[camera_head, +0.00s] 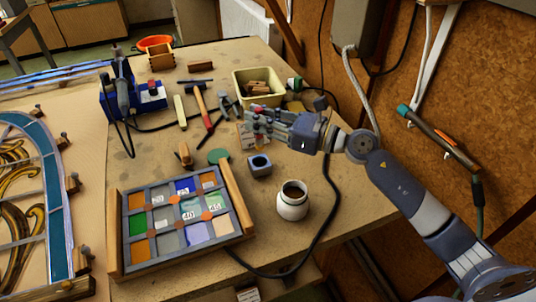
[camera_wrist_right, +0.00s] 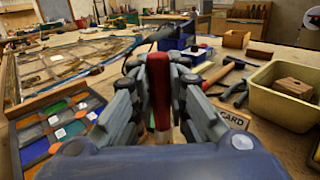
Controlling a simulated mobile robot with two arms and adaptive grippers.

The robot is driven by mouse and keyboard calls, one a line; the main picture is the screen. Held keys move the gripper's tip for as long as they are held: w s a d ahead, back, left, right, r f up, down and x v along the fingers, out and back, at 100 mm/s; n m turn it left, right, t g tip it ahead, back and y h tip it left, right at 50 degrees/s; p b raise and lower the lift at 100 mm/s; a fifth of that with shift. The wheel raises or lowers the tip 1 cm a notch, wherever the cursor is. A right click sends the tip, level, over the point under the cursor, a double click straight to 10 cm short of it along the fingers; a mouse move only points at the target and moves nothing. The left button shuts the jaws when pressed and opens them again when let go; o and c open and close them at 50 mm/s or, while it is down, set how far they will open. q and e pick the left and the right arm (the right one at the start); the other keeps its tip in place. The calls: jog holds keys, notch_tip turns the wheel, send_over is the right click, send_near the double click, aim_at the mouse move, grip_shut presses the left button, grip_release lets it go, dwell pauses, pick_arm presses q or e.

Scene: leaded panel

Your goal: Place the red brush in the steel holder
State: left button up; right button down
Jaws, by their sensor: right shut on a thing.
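The red brush (camera_wrist_right: 159,88) is held upright between the fingers of my right gripper (camera_wrist_right: 160,100) in the wrist view; its red handle rises above the fingers and a pale part shows below. In the head view my right gripper (camera_head: 258,122) reaches in from the right, above the table behind the holder. The steel holder (camera_head: 260,167) appears to be the small grey block with a round dark hole on top. It stands on the table nearer than the gripper, apart from it. The left gripper is out of view.
A white jar (camera_head: 292,202) stands right of the holder. A framed tray of coloured glass (camera_head: 231,198) lies to the left. A cream bin (camera_head: 240,84) with wooden blocks stands behind the gripper. A hammer (camera_head: 201,101) and a soldering station (camera_head: 151,96) lie farther left.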

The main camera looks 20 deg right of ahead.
aim_at(263, 145)
jog(key=f, duration=0.3)
jog(key=shift+a+f, duration=0.2)
jog(key=shift+f, duration=0.15)
notch_tip(263, 145, down, 4)
jog(key=shift+d+r, duration=0.1)
jog(key=shift+r, duration=0.1)
jog(key=shift+f+b, duration=0.2)
jog(key=shift+b, duration=0.2)
jog(key=c, duration=1.7)
grip_release()
jog(key=shift+o, duration=0.7)
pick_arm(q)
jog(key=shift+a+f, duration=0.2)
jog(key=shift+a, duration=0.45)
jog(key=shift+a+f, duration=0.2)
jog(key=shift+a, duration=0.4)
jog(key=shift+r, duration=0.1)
pick_arm(e)
jog(key=shift+r, duration=0.15)
